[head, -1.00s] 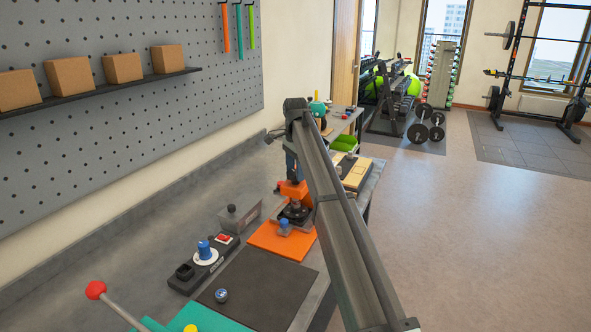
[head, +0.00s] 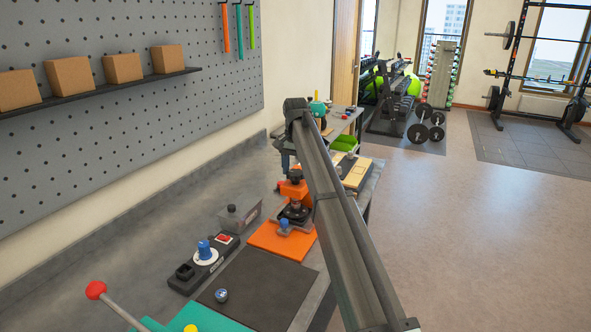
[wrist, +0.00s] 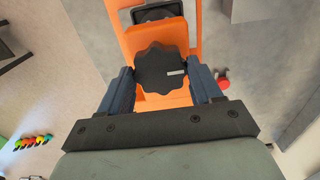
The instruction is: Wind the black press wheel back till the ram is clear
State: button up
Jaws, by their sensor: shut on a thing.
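The black press wheel (wrist: 162,68) has a lobed rim and a small pale mark; it lies between the two blue-grey fingers of my gripper (wrist: 162,78) in the wrist view. My gripper is shut on its rim from both sides. In the head view the wheel (head: 296,174) shows as a dark knob atop the orange press (head: 292,188), with my gripper largely hidden by my arm. The orange press frame (wrist: 132,38) surrounds the wheel in the wrist view. I cannot make out the ram or how far it is raised.
An orange mat (head: 270,241) lies before the press. Nearby are a grey box (head: 240,215), a control panel with a blue knob (head: 204,251), a black mat (head: 240,292) and a red-balled lever (head: 96,290). A pegboard wall (head: 130,110) stands left.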

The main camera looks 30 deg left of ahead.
aim_at(296, 173)
dwell(0.4)
jog(key=o, duration=1.1)
jog(key=shift+c, duration=0.2)
jog(key=shift+r, duration=0.1)
notch_tip(296, 173, up, 14)
jog(key=shift+f, duration=0.2)
